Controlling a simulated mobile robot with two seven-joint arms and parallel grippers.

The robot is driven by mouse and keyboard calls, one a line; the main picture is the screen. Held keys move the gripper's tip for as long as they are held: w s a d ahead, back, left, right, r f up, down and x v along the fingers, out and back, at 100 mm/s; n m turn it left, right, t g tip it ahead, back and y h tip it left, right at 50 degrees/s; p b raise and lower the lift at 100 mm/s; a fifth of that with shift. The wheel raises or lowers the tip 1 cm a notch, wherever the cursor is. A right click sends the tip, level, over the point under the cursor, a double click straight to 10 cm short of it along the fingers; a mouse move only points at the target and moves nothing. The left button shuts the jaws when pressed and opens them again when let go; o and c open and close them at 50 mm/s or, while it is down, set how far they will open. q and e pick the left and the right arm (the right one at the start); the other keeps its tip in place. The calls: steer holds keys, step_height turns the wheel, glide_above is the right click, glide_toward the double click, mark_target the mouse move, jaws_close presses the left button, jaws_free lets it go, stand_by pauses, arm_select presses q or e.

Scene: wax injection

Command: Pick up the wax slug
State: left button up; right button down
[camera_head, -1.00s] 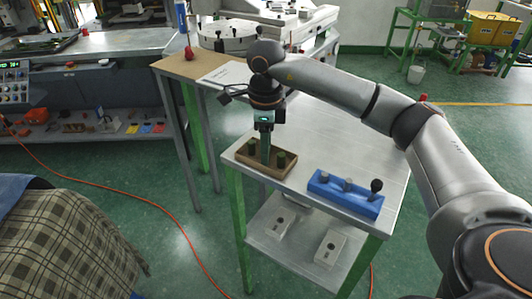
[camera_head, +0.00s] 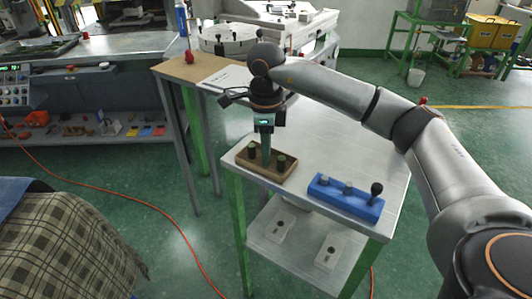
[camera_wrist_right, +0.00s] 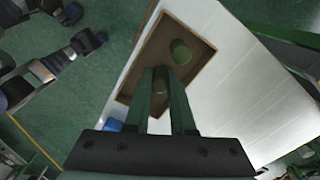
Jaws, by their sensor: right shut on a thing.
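A brown rectangular tray (camera_head: 270,174) sits on the near left corner of the metal table. Dark green cylindrical wax slugs stand in it, one toward its left end (camera_head: 252,151) and one toward its right (camera_head: 281,162). My right gripper (camera_head: 266,160) points straight down into the tray between these two. In the right wrist view, its fingers (camera_wrist_right: 161,80) are shut on a wax slug (camera_wrist_right: 160,86), which they partly cover. Another slug (camera_wrist_right: 180,52) stands apart in the tray (camera_wrist_right: 205,50). I cannot tell whether the held slug still touches the tray floor. My left gripper is not in view.
A blue block (camera_head: 345,198) with several knobs or plugs stands right of the tray on the table (camera_head: 345,150). The table behind them is mostly clear. A wooden-topped bench (camera_head: 185,67) with a white sheet (camera_head: 225,77) adjoins at the back left. An orange hose crosses the floor.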

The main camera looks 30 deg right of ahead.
step_height(320, 180, up, 3)
steer(key=shift+f, duration=0.1)
arm_select(q)
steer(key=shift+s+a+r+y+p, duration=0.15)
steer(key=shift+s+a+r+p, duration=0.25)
steer(key=shift+p, duration=0.45)
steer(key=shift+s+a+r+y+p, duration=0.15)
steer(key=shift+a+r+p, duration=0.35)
steer(key=shift+p, duration=0.3)
arm_select(e)
steer(key=w+a+r, duration=0.7)
steer(key=w+r, duration=0.3)
steer(key=w, duration=0.2)
steer(key=shift+a, duration=0.15)
